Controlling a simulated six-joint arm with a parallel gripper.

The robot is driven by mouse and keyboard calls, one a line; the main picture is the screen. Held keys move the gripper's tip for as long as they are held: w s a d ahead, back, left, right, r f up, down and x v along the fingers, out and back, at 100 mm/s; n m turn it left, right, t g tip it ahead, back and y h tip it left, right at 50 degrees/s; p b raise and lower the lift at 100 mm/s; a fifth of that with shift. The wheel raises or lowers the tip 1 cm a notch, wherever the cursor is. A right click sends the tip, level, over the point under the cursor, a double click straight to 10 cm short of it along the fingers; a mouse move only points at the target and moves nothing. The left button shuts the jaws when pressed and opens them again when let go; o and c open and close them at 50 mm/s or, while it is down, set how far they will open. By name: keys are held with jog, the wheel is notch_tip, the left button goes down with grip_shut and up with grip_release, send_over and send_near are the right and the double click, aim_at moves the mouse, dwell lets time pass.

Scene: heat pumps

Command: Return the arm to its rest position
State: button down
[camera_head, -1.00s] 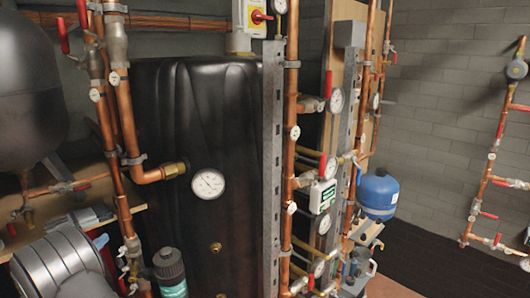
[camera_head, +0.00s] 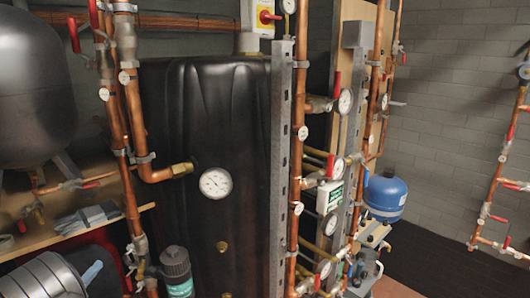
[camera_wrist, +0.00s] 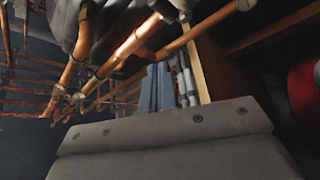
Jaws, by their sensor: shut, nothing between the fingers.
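My gripper (camera_wrist: 159,72) shows in the wrist view as two blue-grey fingers side by side beyond a broad grey body with dark bolts. The fingers are shut with nothing held. In the wrist view they lie beside the wooden shelf (camera_wrist: 203,72), with copper pipes (camera_wrist: 128,48) to their left and above. In the head view a grey ribbed rounded part of my arm (camera_head: 42,278) shows at the bottom left corner.
A black tank (camera_head: 240,150) with a round gauge (camera_head: 216,183) fills the middle. Copper pipes (camera_head: 136,115) with red-handled valves stand left of it. The wooden shelf (camera_head: 55,233) bears grey-blue items (camera_head: 92,217). A blue vessel (camera_head: 385,195) stands right.

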jog(key=w+a+r+n+g+y, duration=0.1)
jog(key=w+a+r+n, duration=0.15)
jog(key=w, duration=0.35)
jog(key=w+a+r+n+g+y, duration=0.1)
jog(key=w+n+g, duration=0.1)
jog(key=w+n, duration=0.25)
jog(key=v, duration=0.8)
jog(key=shift+s+a+m, duration=0.2)
jog(key=shift+s+m, duration=0.15)
jog(key=shift+m, duration=0.05)
jog(key=shift+r, duration=0.1)
dwell(2.1)
